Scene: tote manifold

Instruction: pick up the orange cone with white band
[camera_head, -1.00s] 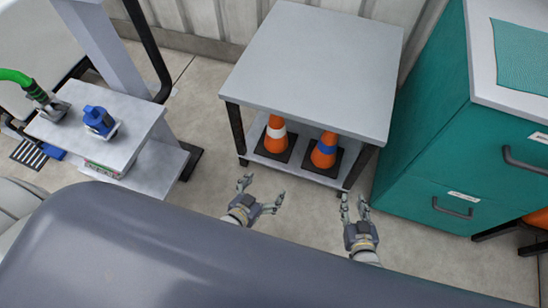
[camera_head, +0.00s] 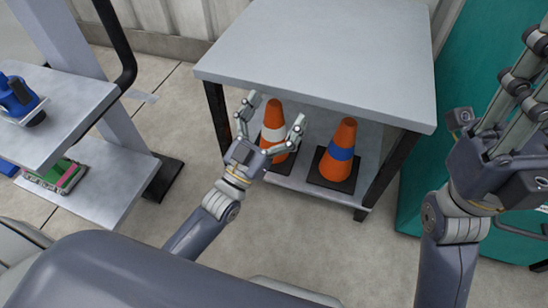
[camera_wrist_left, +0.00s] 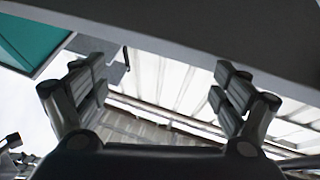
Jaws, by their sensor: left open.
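The orange cone with white band (camera_head: 274,122) stands upright on a black base on the lower shelf (camera_head: 373,158) of the grey table (camera_head: 320,50). My left gripper (camera_head: 271,118) is open, with its fingers to either side of this cone in the head view. I cannot tell whether they touch it. The left wrist view shows the open, empty fingers (camera_wrist_left: 160,90) and no cone. My right gripper (camera_head: 508,85) is raised at the right, large and close to the camera. How far its fingers are apart is not clear.
An orange cone with a blue band (camera_head: 340,150) stands to the right on the same shelf. Black table legs (camera_head: 217,115) flank the opening, and the tabletop overhangs it. A teal cabinet (camera_head: 460,75) is at the right. A cart (camera_head: 75,110) is at the left.

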